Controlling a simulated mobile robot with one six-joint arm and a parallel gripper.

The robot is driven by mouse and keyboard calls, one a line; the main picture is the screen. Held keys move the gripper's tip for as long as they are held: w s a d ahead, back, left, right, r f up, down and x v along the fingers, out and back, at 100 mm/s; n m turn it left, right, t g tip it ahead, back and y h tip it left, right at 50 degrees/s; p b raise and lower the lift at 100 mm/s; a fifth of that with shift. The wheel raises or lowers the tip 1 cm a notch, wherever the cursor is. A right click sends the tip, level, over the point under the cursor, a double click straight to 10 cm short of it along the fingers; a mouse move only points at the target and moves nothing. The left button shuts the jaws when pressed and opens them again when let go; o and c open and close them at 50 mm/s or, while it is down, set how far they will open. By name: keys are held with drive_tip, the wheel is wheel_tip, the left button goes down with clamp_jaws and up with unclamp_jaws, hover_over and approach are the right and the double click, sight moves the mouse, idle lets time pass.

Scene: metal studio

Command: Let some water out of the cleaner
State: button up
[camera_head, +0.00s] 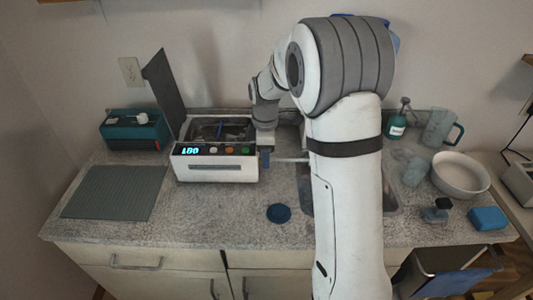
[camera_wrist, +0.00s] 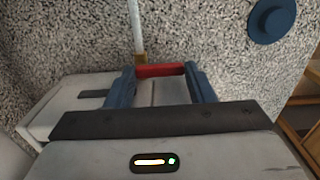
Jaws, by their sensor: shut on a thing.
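The cleaner (camera_head: 215,168) is a white box with a lit blue display and coloured buttons, standing on the counter. Its dark lid (camera_head: 164,88) is tilted up and its basin is open at the top. My gripper (camera_head: 265,158) is at the cleaner's right side. In the wrist view its blue fingers (camera_wrist: 160,82) are shut on a red valve handle (camera_wrist: 160,70). A brass fitting (camera_wrist: 140,58) and a pale tube (camera_wrist: 137,25) lie just beyond the handle. The tube (camera_head: 291,160) runs right toward the sink (camera_head: 390,200). The water level cannot be seen.
A blue disc (camera_head: 279,213) lies on the counter in front. A grey ribbed mat (camera_head: 115,192) and a teal box (camera_head: 135,130) are left. A white bowl (camera_head: 461,177), a jug (camera_head: 438,128), a soap bottle (camera_head: 397,125) and a blue sponge (camera_head: 487,218) are right. My arm hides much of the sink.

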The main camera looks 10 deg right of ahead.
idle(0.3)
drive_tip(key=o, duration=1)
wheel_tip(320, 180, up, 7)
drive_tip(key=shift+r+b, duration=0.2)
drive_tip(key=shift+b, duration=0.1)
drive_tip(key=shift+r, duration=0.2)
